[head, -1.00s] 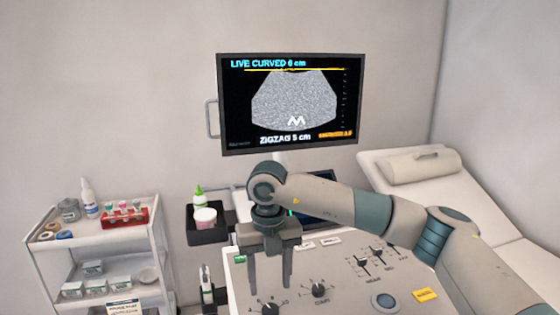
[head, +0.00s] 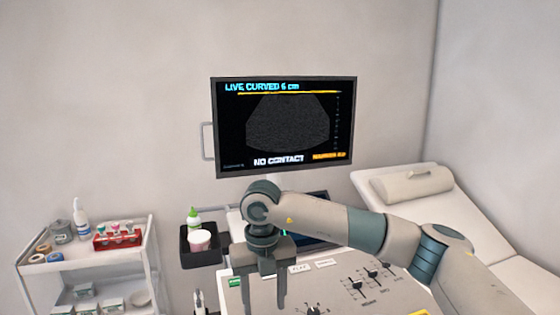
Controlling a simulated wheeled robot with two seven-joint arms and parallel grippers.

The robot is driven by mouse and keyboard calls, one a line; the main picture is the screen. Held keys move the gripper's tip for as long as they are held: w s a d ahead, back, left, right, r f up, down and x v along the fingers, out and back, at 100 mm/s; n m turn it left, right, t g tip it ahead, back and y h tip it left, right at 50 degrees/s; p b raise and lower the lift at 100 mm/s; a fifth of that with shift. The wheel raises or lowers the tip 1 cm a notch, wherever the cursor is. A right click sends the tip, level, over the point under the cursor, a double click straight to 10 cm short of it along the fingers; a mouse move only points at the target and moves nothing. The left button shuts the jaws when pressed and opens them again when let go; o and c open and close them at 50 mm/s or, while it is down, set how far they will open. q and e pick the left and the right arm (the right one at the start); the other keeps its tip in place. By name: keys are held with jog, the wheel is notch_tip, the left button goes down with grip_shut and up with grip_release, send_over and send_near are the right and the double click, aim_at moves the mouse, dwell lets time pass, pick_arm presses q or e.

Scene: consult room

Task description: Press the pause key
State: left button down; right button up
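The console panel (head: 335,290) is at the bottom centre, its lower part cut off. Near its back edge are a green key (head: 235,281) and two white labelled keys (head: 300,268) and (head: 326,264). I cannot read which one is the pause key. The monitor (head: 284,174) above reads "LIVE CURVED 6 cm" and "NO CONTACT" over a dark scan image. My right gripper (head: 267,292) points down over the panel's left part, fingers apart and empty. Its fingers hide part of the panel; I cannot tell whether they touch it. My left gripper is out of view.
Slider knobs (head: 371,273) stand on the panel right of my gripper. A supply cart (head: 88,254) stands farther left; a couch (head: 447,215) is at right.

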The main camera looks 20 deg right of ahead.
jog(key=shift+r, duration=0.1)
dwell(0.3)
jog(key=shift+s+d, duration=0.15)
jog(key=shift+s, duration=0.05)
grip_shut()
jog(key=s+d+m, duration=0.4)
jog(key=s+m, duration=0.2)
jog(key=s, duration=0.5)
jog(key=shift+s+d+f, duration=0.35)
jog(key=shift+d+f, duration=0.05)
jog(key=shift+f, duration=3.5)
